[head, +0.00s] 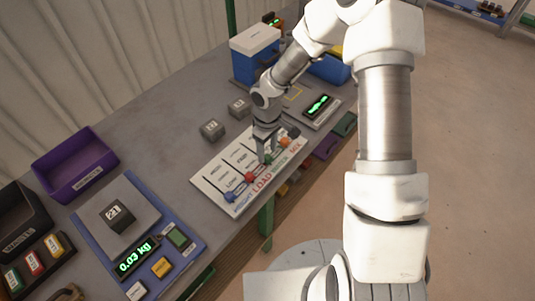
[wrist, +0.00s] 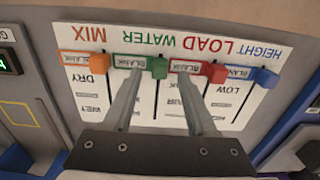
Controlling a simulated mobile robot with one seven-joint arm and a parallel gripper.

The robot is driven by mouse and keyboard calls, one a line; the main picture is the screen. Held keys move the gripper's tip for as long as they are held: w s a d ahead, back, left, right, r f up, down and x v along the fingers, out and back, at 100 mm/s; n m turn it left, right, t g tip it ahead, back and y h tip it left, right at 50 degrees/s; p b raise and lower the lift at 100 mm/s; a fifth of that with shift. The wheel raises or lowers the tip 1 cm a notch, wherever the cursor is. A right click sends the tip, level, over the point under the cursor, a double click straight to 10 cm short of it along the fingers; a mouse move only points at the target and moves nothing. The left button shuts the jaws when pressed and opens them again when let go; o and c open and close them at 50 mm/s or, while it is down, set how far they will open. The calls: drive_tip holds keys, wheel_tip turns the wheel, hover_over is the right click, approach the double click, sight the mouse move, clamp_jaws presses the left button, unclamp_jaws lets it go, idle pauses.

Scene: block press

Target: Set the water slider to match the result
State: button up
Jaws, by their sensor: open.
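The slider panel (head: 222,172) is a white board with four tracks headed HEIGHT, LOAD, WATER and MIX. In the wrist view, the green water knob (wrist: 160,68) sits at the heading end of its track, next to a label reading BLANK. My gripper (wrist: 157,76) is open, with one fingertip on each side of the green knob's line; I cannot tell whether they touch it. In the head view, my gripper (head: 265,150) is over the panel at the green knob. The red load knob (wrist: 217,72), blue height knob (wrist: 267,77) and orange mix knob (wrist: 99,61) also sit at the heading end.
A scale (head: 150,204) at the left holds a dark block (head: 118,214), its display (head: 136,257) reading 0.03 kg. Two grey blocks (head: 211,129) lie behind the panel. A lit green display (head: 317,105) is at the right. A purple bin (head: 74,166) stands at the left.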

sight(268, 159)
drive_tip(key=shift+f, duration=1.2)
clamp_jaws()
idle(0.6)
